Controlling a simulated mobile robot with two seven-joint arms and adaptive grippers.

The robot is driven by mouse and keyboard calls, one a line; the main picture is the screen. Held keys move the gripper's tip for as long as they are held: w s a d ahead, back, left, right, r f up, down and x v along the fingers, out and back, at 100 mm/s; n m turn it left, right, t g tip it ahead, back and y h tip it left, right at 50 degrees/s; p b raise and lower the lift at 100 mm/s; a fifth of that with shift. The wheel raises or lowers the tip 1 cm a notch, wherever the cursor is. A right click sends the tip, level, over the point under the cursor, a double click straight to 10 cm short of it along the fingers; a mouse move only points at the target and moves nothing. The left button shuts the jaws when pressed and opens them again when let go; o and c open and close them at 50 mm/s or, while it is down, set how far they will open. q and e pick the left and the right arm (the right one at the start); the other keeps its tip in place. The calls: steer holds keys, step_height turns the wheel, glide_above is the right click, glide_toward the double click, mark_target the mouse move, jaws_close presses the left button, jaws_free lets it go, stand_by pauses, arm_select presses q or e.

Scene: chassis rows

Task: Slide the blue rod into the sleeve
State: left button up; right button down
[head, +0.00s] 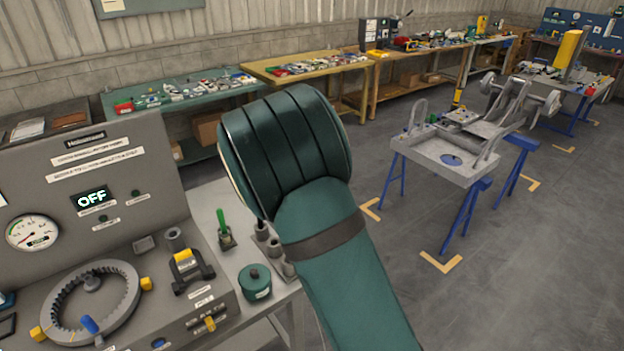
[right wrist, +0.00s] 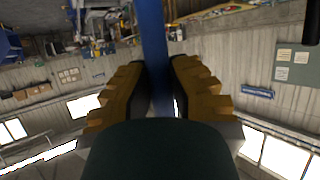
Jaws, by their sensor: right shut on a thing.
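In the right wrist view the blue rod (right wrist: 153,40) stands between the yellow-padded fingers of my right gripper (right wrist: 157,82), which is shut on it. The rod runs away from the fingers toward the top of the picture. In the head view my green right arm comes in from the bottom and its rounded joint hides the gripper and the rod. I cannot tell for sure which part is the sleeve; a short grey hollow cylinder (head: 175,238) stands upright on the console, and more grey cylinders sit beside my arm, partly hidden. My left gripper is not in view.
The grey console (head: 90,165) has a gauge, an OFF display and a toothed ring (head: 128,285). A green-handled tool (head: 222,225) and a green round container (head: 255,283) stand to its right. A chassis on blue trestles (head: 445,165) stands across open floor.

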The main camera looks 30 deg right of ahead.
steer(key=s+a+f+n+t+y, duration=0.2)
steer(key=s+a+f+n+y, duration=0.2)
steer(key=a, duration=0.5)
steer(key=s+a+f+n+t+y, duration=0.2)
steer(key=s+a+f+n+y, duration=0.2)
steer(key=a+f, duration=0.4)
steer(key=shift+a+n+t+y, duration=0.3)
steer(key=shift+a+n+y, duration=0.6)
steer(key=shift+a+y, duration=0.25)
steer(key=shift+f, duration=0.1)
